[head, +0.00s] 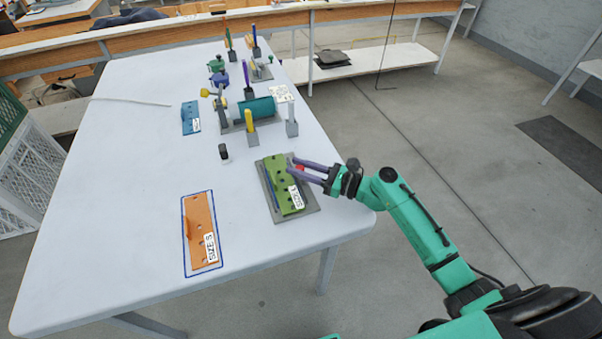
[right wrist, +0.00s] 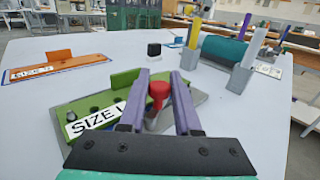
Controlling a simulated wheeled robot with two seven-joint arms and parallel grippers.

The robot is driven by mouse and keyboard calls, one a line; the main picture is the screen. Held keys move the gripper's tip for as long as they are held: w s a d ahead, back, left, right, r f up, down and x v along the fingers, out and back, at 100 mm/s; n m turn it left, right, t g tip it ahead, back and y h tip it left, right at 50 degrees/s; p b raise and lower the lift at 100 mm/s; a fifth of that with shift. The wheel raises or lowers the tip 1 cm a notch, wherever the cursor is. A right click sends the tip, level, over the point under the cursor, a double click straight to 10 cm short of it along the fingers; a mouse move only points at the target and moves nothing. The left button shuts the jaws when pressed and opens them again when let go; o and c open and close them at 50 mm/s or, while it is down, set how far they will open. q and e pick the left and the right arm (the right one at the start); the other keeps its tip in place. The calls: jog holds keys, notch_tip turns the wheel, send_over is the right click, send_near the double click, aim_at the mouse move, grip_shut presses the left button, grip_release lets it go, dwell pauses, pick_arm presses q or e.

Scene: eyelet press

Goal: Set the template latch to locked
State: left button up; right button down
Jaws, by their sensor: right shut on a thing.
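A green template (head: 281,178) with a white size label lies on a grey base plate (head: 310,205) near the right edge of the table. A red latch knob (right wrist: 157,90) stands at the template's edge; it also shows in the head view (head: 299,167). My right gripper (head: 291,165) has its purple fingers on either side of the knob and is shut on it. My left gripper is not in view.
An orange template (head: 199,225) lies in a blue outline at front left. A blue template (head: 190,118) lies farther back. A small black-topped block (head: 223,152), a teal cylinder (head: 262,107) and several tool holders stand behind. The table's left side is clear.

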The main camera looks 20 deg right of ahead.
jog(key=n+g+y+b, duration=0.1)
jog(key=g+b, duration=0.1)
jog(key=n+g+y+b, duration=0.1)
jog(key=n+g+b, duration=0.1)
jog(key=n+g+y+b, duration=0.1)
jog(key=n+g+b, duration=0.1)
jog(key=g, duration=0.1)
jog(key=shift+s+a+f+y+b, duration=0.2)
jog(key=shift+a+f+y+b, duration=0.1)
jog(key=shift+s+a+r+n+g+y+b, duration=0.1)
jog(key=shift+n+g+y+b, duration=0.05)
jog(key=shift+n+g+b, duration=0.65)
jog(key=shift+s+r+n+g+y+b, duration=0.15)
jog(key=shift+n+g+b, duration=0.3)
jog(key=shift+g, duration=0.55)
jog(key=c, duration=0.6)
grip_release()
jog(key=d+b, duration=0.1)
jog(key=d, duration=0.3)
jog(key=d+b, duration=0.2)
jog(key=d, duration=0.3)
jog(key=d+b, duration=0.1)
jog(key=d, duration=0.4)
jog(key=shift+s+f, duration=0.15)
jog(key=shift+s, duration=0.15)
jog(key=shift+s+d, duration=0.1)
jog(key=shift+d, duration=0.15)
